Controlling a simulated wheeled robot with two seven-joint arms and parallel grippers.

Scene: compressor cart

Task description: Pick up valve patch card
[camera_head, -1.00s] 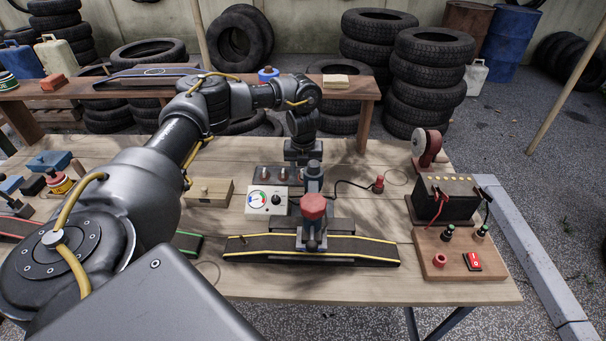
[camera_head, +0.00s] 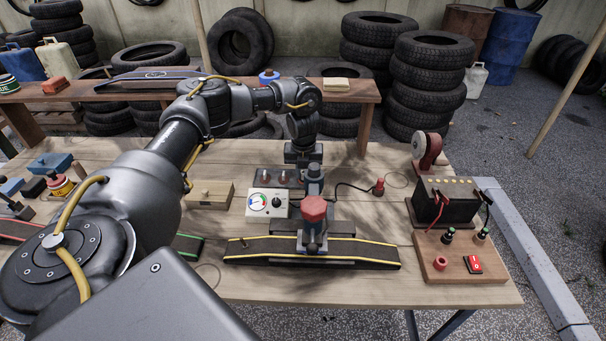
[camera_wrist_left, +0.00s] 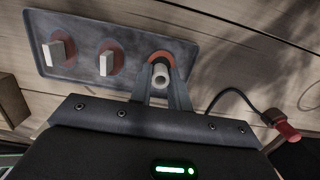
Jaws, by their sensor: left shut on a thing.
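A dark grey card (camera_head: 262,175) lies flat on the workbench in the head view, behind the gauge box. In the left wrist view the card (camera_wrist_left: 130,62) bears three round red patches with pale stems. My left gripper (camera_wrist_left: 161,75) is shut around the pale stem of the right-hand patch (camera_wrist_left: 161,58). The other two patches (camera_wrist_left: 62,54) stand clear of the fingers. In the head view my left gripper (camera_head: 302,172) points down at the card's right end, its fingertips partly hidden behind the gauge box and press. I cannot see any gap under the card. My right gripper is not in view.
The gauge box (camera_head: 267,203) and a press with a red knob (camera_head: 313,208) stand in front of the card. A black belt strip (camera_head: 260,249) lies under the press. A cable runs to a red plug (camera_head: 379,187) at the right. A wooden block (camera_head: 209,195) stands left.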

